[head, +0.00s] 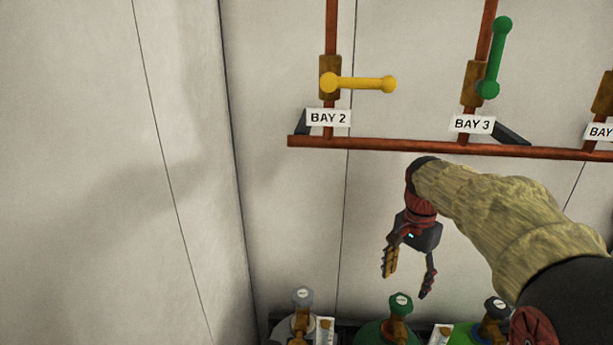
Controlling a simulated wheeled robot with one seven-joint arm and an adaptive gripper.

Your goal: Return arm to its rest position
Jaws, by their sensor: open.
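My gripper (408,278) hangs at the end of my arm, pointing down, with its two fingers apart and nothing between them. In the picture it is below the copper pipe and above the gas cylinders, and it touches neither as far as I can see. My arm (505,215) reaches in from the lower right in a tan sleeve, bent down at the wrist.
A horizontal copper pipe (400,147) runs along the wall. The yellow handle (360,84) at BAY 2 lies horizontal; the green handle (495,58) at BAY 3 stands nearly upright. Below are cylinder valves, grey (303,298), green (400,304) and black-topped (496,309). The left wall is bare.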

